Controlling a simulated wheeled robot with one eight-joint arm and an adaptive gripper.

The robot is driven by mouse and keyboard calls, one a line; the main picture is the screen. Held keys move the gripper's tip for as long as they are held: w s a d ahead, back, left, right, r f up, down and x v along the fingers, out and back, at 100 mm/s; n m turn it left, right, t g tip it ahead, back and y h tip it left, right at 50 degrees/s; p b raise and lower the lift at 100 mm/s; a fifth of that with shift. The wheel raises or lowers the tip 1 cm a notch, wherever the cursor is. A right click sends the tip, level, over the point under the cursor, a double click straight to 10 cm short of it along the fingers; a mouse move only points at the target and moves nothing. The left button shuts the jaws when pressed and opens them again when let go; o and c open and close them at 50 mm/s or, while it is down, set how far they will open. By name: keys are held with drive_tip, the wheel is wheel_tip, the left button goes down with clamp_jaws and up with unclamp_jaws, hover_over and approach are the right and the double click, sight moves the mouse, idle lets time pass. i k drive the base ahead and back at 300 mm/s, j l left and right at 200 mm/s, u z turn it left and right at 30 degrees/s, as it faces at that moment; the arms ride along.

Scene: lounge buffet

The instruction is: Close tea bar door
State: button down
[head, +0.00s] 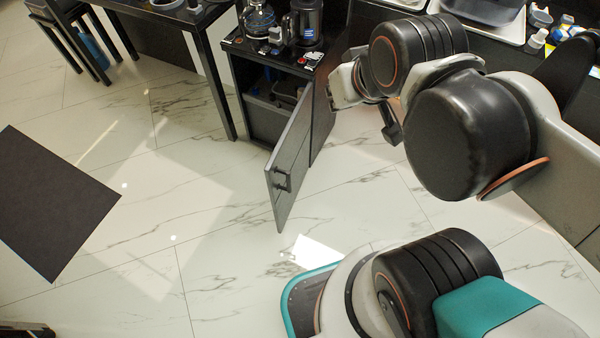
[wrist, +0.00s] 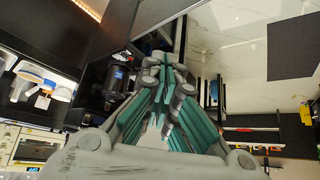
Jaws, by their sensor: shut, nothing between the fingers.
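The tea bar (head: 238,72) is a dark cabinet at the top centre of the head view. Its grey door (head: 289,172) stands wide open, swung out over the floor, with a dark handle (head: 283,180) on its face. The inside of the cabinet shows beside it. My gripper (wrist: 164,62), with teal fingers, is shut and empty in the wrist view. In the head view my arm's end is just right of the door's upper part; its fingers are mostly hidden, and I cannot tell whether they touch the door.
A glass kettle (head: 258,20) and a dark canister (head: 306,20) stand on the tea bar. A black table (head: 208,65) is to its left. A dark mat (head: 55,200) lies on the marble floor at the far left. The floor left of the door is clear.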

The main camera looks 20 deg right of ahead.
sight(287, 167)
drive_tip(key=k+l+z, duration=0.1)
drive_tip(key=k, duration=0.3)
drive_tip(key=k+l+z, duration=0.15)
drive_tip(key=k, duration=0.25)
